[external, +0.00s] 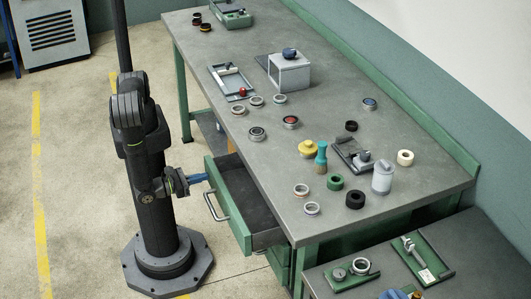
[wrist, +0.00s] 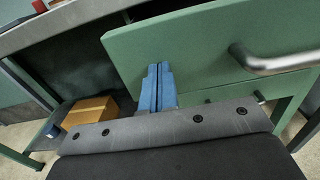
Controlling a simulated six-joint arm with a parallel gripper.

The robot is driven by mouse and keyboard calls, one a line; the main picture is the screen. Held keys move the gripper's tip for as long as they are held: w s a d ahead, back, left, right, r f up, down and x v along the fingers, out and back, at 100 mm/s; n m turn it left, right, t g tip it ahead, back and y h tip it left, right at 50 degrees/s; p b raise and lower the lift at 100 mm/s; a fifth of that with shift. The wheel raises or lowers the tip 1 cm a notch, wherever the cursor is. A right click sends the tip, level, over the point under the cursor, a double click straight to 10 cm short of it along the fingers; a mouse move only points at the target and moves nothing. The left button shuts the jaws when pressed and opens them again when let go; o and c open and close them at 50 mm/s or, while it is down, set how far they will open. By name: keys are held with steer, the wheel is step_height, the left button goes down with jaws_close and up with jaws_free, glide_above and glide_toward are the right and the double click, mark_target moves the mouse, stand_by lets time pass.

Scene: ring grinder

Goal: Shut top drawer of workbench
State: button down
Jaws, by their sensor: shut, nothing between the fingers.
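The top drawer (external: 232,214) of the green workbench is pulled out toward my arm, and its dark inside looks empty. Its green front panel carries a grey bar handle (external: 213,207); the handle also shows at the right of the wrist view (wrist: 275,62). My gripper (external: 207,177) has blue fingers, shut together with nothing between them. It is near the far end of the drawer front, beyond the handle. In the wrist view the fingertips (wrist: 158,70) overlap the green drawer front (wrist: 195,55); I cannot tell whether they touch it.
The grey benchtop (external: 330,110) holds several rings, a grey box (external: 289,74), a white bottle (external: 382,177) and small tools. A cardboard box (wrist: 90,112) lies on a lower shelf beside the drawers. A second table (external: 400,275) stands at the lower right. Floor around my base is clear.

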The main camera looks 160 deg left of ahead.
steer(key=a, duration=1.3)
steer(key=shift+a, duration=0.25)
steer(key=shift+r, duration=0.1)
steer(key=shift+w, duration=0.15)
steer(key=shift+d, duration=0.3)
steer(key=d, duration=1.4)
steer(key=shift+a, duration=0.2)
steer(key=shift+a, duration=6.8)
